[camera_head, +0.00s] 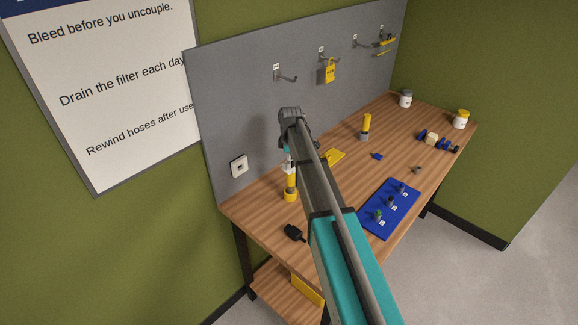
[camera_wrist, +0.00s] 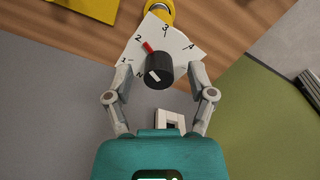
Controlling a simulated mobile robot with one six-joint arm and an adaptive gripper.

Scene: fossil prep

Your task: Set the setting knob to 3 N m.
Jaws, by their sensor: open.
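The setting knob (camera_wrist: 158,71) is a black cylinder on a white dial plate (camera_wrist: 178,45) marked 1 to 4, fixed to a yellow body (camera_wrist: 162,10). A red pointer at the knob's edge points close to the 2. A pale bar marks the knob's face. My gripper (camera_wrist: 160,78) is open, with one finger on each side of the knob; whether either touches it I cannot tell. In the head view, the yellow body (camera_head: 291,190) stands at the bench's back left, and my gripper (camera_head: 290,135) hides part of the dial.
The wooden bench (camera_head: 400,145) stands against a grey pegboard (camera_head: 235,100) with hooks and a yellow lock (camera_head: 327,72). A white wall socket (camera_head: 239,166) is close by. A blue mat (camera_head: 392,222) with small fittings and a black tool (camera_head: 294,233) lie in front.

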